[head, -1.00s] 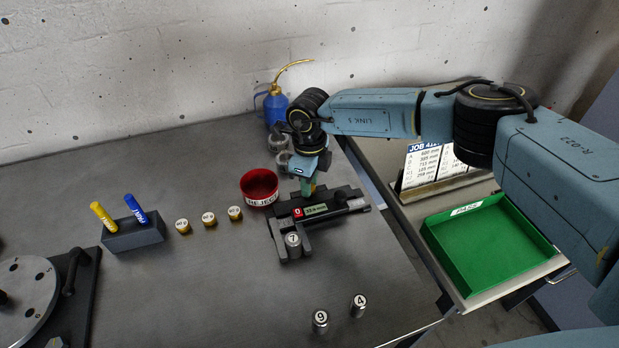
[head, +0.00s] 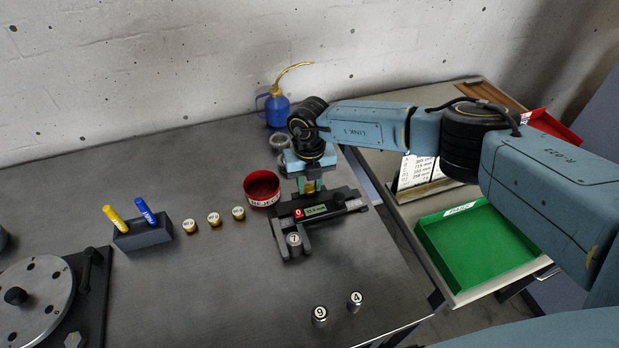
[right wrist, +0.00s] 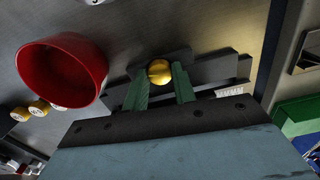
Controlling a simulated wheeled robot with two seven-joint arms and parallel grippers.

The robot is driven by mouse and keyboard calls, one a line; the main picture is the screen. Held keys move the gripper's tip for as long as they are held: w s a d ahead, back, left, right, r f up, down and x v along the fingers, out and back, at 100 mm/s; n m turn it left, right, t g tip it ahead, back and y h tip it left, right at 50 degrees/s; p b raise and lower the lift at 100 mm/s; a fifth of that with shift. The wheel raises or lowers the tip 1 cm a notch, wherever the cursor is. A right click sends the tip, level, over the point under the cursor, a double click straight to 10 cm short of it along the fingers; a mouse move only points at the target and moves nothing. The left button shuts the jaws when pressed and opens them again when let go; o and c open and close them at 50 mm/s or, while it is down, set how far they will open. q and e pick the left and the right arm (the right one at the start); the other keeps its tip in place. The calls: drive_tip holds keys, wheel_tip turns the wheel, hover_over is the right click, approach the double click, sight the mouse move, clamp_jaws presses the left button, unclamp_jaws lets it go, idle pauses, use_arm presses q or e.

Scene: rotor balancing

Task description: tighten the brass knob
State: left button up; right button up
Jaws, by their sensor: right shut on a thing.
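The brass knob (right wrist: 159,71) is a round golden knob on the dark caliper-like gauge (head: 340,209). In the right wrist view it sits between the green fingertips of my right gripper (right wrist: 162,80), which is shut on it. In the head view my right gripper (head: 309,187) points down at the back of the gauge, and a little of the knob's gold shows between the fingers. The gauge has a red button marked 0 and a small display. A metal cylinder marked 7 (head: 294,244) stands at its jaws. My left gripper is not in view.
A red REJECT bowl (head: 262,184) stands just left of the gauge. Brass weights (head: 214,219) and a marker block (head: 143,234) are further left. Cylinders 9 (head: 319,317) and 4 (head: 355,301) stand in front. A green PASS tray (head: 470,273) is at right.

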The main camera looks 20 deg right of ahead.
drive_tip(key=m+p, duration=0.1)
drive_tip(key=m, duration=0.1)
drive_tip(key=m+p, duration=0.1)
drive_tip(key=shift+r+m, duration=0.2)
drive_tip(key=shift+m, duration=0.2)
drive_tip(key=m+p, duration=0.3)
drive_tip(key=m, duration=0.1)
drive_tip(key=shift+m, duration=0.3)
drive_tip(key=m+p, duration=0.2)
drive_tip(key=m, duration=0.1)
drive_tip(key=shift+f+m+p, duration=0.1)
drive_tip(key=shift+m+p, duration=0.8)
drive_tip(key=shift+m, duration=0.7)
drive_tip(key=o, duration=1)
